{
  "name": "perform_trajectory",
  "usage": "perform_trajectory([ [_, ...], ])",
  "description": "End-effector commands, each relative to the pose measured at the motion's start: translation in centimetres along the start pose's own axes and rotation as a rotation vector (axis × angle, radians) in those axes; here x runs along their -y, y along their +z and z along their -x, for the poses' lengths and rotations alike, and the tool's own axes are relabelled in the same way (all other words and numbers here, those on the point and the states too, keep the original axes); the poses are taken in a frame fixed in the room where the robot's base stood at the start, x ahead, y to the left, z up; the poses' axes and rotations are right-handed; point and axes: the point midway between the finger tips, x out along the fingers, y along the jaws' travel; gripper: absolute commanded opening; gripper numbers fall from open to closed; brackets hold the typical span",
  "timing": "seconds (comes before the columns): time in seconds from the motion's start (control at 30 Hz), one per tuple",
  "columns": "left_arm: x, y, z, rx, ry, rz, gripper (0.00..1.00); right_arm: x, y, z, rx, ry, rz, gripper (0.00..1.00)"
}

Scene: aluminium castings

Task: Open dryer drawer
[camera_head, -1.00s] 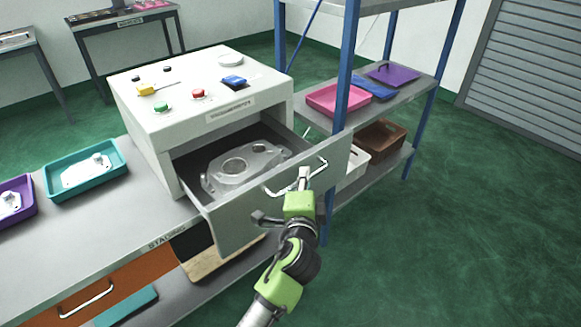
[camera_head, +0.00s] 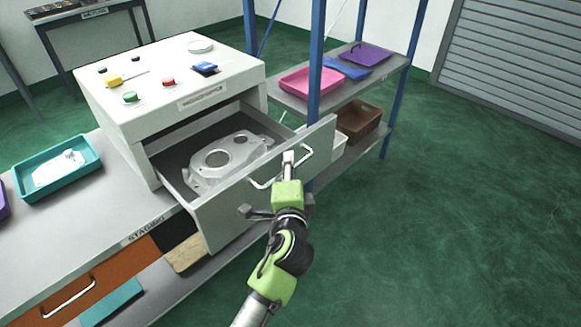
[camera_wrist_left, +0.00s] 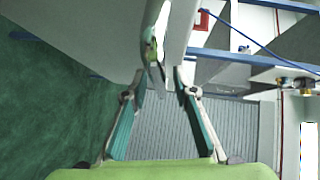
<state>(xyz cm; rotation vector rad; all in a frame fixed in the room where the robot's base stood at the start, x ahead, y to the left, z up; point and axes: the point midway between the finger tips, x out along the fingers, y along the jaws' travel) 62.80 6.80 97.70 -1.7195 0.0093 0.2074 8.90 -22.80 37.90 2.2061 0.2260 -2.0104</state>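The dryer (camera_head: 115,135) is a white box on the bench with coloured buttons on top. Its drawer (camera_head: 235,212) stands well out from the body and holds a grey aluminium casting (camera_head: 222,177). My left gripper (camera_head: 289,158) is at the drawer's bar handle (camera_head: 262,185), near the handle's right part. In the left wrist view, the fingers (camera_wrist_left: 160,78) close in from both sides on the handle, beside the pale drawer front. The exact contact is partly hidden. My right gripper is in neither view.
A teal tray (camera_head: 25,190) with a white part sits on the staging bench (camera_head: 95,225), left of the dryer. A blue-posted shelf (camera_head: 316,75) with pink, blue and purple trays stands close behind the drawer's right end. Green floor (camera_head: 460,210) at right is clear.

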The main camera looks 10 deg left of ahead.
Motion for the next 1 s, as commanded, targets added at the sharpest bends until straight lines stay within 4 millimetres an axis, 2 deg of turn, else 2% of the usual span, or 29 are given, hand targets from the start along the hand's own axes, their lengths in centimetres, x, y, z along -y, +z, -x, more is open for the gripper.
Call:
perform_trajectory([
  [0.27, 0.0, 0.0, 0.5, -0.001, 0.0, 0.0, 0.26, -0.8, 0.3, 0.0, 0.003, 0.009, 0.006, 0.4],
  [0.37, -0.1, -0.1, 1.8, -0.002, 0.001, 0.0, 0.26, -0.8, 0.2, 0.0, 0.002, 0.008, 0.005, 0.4],
  [0.73, -0.1, 0.1, 9.4, 0.0, 0.004, 0.002, 0.26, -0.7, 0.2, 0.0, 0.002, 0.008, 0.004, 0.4],
  [0.9, -0.1, 0.0, 11.4, 0.0, 0.002, -0.001, 0.26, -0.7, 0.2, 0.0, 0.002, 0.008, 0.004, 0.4],
  [1.0, 0.0, 0.0, 11.9, 0.0, 0.0, 0.001, 0.26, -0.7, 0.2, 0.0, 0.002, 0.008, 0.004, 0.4],
])
